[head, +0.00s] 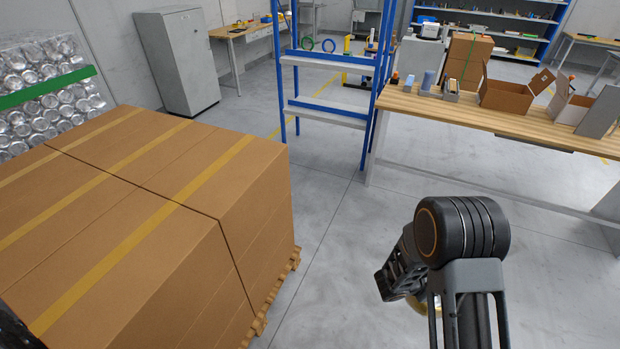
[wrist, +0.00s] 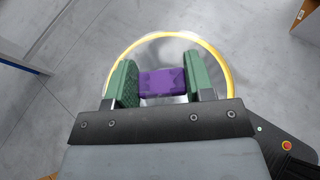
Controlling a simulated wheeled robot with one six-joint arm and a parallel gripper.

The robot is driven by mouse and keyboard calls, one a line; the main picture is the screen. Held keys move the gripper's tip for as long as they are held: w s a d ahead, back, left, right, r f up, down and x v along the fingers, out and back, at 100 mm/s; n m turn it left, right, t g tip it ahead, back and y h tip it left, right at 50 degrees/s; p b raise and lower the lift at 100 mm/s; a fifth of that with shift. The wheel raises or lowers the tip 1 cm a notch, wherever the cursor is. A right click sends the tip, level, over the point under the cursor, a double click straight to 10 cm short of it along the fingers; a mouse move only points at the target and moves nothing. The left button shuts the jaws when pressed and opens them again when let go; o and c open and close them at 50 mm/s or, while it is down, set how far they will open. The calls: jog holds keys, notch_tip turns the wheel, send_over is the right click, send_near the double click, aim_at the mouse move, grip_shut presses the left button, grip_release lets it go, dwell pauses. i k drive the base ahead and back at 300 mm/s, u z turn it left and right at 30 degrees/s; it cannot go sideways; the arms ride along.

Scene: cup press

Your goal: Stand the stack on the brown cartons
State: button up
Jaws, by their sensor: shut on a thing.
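The brown cartons (head: 150,185) form a large block with yellow tape on a wooden pallet at the left of the head view. Their top is flat and bare. My gripper (wrist: 163,83) is shut on the stack in the wrist view. The stack shows as a purple part (wrist: 163,84) between the green fingers, with a round yellow rim (wrist: 228,62) around a clear or pale body. In the head view only a bit of yellow (head: 428,306) shows behind my arm, over the floor to the right of the cartons. The rest of the stack is hidden.
A strapped bale of shiny cups (head: 45,95) stands behind the cartons at the left. A blue rack (head: 330,85) and a wooden workbench (head: 500,112) with open boxes stand beyond. Bare grey floor lies between the cartons and the bench.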

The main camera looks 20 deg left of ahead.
aim_at(125, 269)
jog(key=u, duration=1.6)
